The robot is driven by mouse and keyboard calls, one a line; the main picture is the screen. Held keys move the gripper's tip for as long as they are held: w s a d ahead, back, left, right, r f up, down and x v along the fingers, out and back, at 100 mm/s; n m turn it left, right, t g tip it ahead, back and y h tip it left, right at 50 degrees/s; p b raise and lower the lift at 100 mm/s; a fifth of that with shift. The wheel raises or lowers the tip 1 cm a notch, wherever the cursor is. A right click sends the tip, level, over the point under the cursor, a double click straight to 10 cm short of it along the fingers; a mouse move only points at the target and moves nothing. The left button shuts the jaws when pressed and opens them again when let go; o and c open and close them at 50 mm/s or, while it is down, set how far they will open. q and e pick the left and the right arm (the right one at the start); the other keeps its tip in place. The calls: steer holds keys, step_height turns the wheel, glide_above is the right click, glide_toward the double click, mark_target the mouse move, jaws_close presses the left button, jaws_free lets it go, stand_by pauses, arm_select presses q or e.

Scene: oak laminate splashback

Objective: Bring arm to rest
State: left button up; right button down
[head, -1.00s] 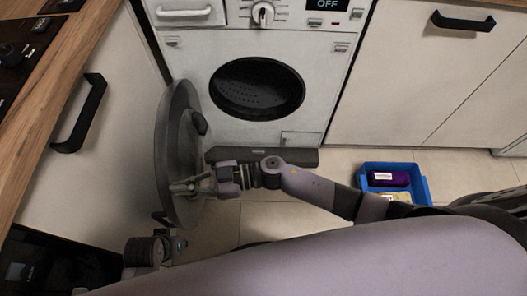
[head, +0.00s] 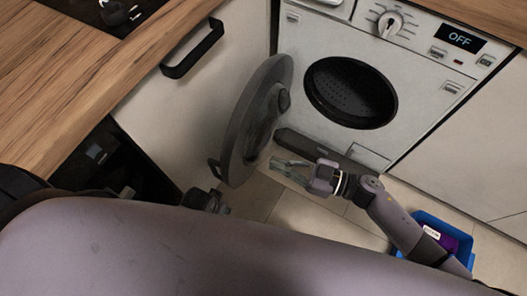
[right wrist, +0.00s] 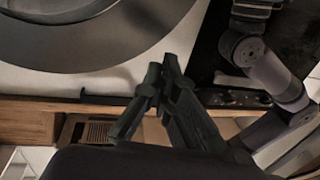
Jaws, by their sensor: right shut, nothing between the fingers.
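My right gripper (head: 290,168) is in front of the washing machine, just right of its open round door (head: 240,140). Its fingers are shut with nothing between them. In the right wrist view its dark fingertips (right wrist: 162,78) meet, with the grey rim of a round door behind them. The washing machine (head: 325,35) shows its dark drum opening (head: 350,92) and a display reading OFF. A large lavender link of mine fills the lower part of the head view. A small dark arm part of mine shows beyond it, but I cannot make out a left gripper.
A blue bin (head: 462,238) with a purple box (head: 440,238) is on the floor at the right, partly hidden by my right arm. The wooden worktop (head: 90,80) and a white cabinet (head: 190,110) with a black handle are at the left. Some tiled floor is clear.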

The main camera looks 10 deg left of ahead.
arm_select(q)
steer(key=shift+s+a+f, duration=0.1)
steer(key=shift+s+f, duration=0.05)
steer(key=shift+f, duration=0.25)
arm_select(e)
steer(key=d, duration=0.2)
steer(key=s+d, duration=0.1)
steer(key=d, duration=0.1)
steer(key=shift+w, duration=0.15)
